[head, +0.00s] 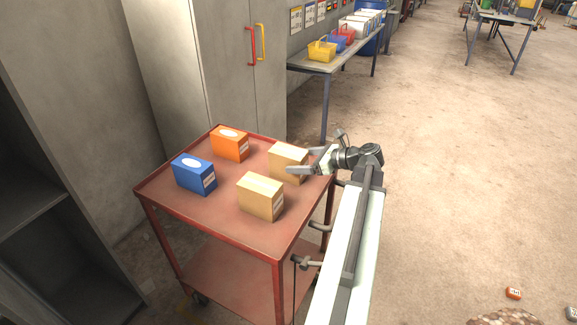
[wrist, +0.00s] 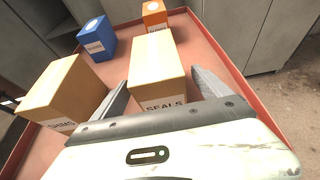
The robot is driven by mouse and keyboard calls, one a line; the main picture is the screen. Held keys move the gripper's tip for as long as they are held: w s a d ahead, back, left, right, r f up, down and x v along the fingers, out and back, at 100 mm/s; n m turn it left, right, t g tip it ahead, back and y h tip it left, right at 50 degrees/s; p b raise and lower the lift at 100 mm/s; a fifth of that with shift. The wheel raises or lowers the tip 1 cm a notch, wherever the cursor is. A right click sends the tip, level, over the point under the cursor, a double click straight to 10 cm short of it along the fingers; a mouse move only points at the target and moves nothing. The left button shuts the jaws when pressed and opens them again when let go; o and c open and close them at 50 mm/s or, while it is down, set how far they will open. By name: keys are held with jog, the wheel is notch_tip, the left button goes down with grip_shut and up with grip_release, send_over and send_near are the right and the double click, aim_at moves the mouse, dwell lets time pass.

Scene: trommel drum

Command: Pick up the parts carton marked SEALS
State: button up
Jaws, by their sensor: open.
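The tan carton marked SEALS (wrist: 157,72) stands upright on the red trolley; in the head view it is the back-right carton (head: 287,162). My gripper (head: 300,162) is open at the carton's right side. In the wrist view one finger of my gripper (wrist: 160,80) lies on each side of the carton's near end, and the label faces me, partly cut off by the gripper body. The jaws are not closed on it. I cannot tell whether the fingers touch it.
A second tan carton, marked SHIMS (wrist: 62,92), stands close to the left finger; it also shows in the head view (head: 260,197). A blue box (head: 194,174) and an orange box (head: 230,143) stand farther across the trolley (head: 222,213). A grey cabinet (head: 225,80) is behind.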

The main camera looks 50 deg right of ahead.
jog(key=b+x, duration=0.2)
jog(key=x, duration=0.3)
jog(key=c, duration=1.9)
jog(key=shift+r, duration=0.1)
